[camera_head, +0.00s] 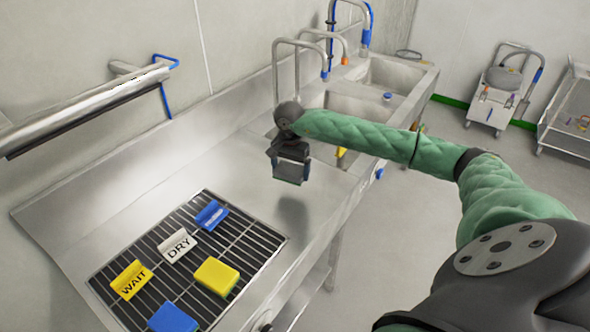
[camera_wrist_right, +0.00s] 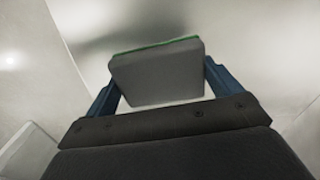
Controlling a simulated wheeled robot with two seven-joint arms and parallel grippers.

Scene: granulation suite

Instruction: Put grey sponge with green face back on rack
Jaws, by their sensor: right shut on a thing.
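The grey sponge with a green face (camera_wrist_right: 157,75) is between the blue fingers of my right gripper (camera_head: 289,172). In the right wrist view its grey side faces the camera and a thin green strip shows along its top edge. In the head view the sponge (camera_head: 288,180) is small and dark, held above the steel counter between rack and sinks. The rack (camera_head: 252,239) is a dark slatted grid in the counter at lower left, apart from the gripper. My left gripper is out of view.
On the rack are a yellow WAIT sign (camera_head: 131,280), a white DRY sign (camera_head: 177,246), a blue sign (camera_head: 211,215), a yellow sponge (camera_head: 216,275) and a blue sponge (camera_head: 173,318). Its right end looks clear. Sink basins (camera_head: 345,107) and tall taps (camera_head: 297,65) stand behind the gripper.

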